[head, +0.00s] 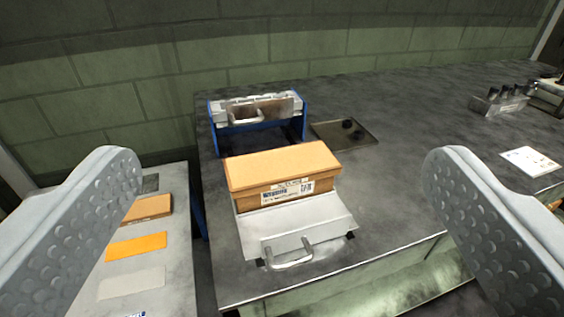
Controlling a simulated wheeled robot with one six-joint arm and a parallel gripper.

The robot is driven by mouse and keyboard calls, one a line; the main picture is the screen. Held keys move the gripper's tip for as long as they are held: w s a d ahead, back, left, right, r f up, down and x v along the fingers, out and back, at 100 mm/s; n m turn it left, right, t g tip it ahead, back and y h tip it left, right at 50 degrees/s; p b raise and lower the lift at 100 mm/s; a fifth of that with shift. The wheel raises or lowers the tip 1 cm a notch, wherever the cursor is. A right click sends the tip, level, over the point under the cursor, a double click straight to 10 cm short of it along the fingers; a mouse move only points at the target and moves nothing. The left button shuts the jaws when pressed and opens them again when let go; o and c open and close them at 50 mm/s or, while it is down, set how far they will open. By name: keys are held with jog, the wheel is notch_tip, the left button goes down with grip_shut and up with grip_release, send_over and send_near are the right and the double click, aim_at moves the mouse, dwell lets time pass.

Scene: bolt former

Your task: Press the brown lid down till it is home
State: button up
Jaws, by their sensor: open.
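The brown lid (280,163) covers the top of a brown cardboard box (250,203) in the middle of the view. The lid's edge overhangs the box's front. A white printed label (290,191) is on the front. I cannot tell whether the lid is fully seated. The box stands at the back of a metal plate (300,218) with a bar handle (287,260) in front. My gripper (283,160) is open and empty. Its two dimpled fingers show widely apart at the left and right, with the box between them in the picture.
A blue-sided metal fixture (304,119) stands behind the box. A shallow tray (343,134) with dark knobs lies right of it. A metal holder (500,103) and a white card (531,161) are far right. A side table (175,240) holds flat pieces. The table's right-middle is clear.

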jog(key=c, duration=0.3)
jog(key=shift+w, duration=0.3)
jog(key=c, duration=0.4)
jog(key=w+m+g, duration=0.1)
jog(key=w, duration=0.1)
jog(key=w+m+g, duration=0.1)
jog(key=w, duration=0.1)
jog(key=w+m+g, duration=0.1)
jog(key=w, duration=0.2)
jog(key=shift+f+g, duration=0.3)
jog(key=shift+g, duration=0.1)
grip_shut()
jog(key=m+g, duration=1.1)
jog(key=g, duration=0.3)
send_near(282, 162)
jog(key=shift+s+f, duration=0.15)
jog(key=shift+f, duration=2.4)
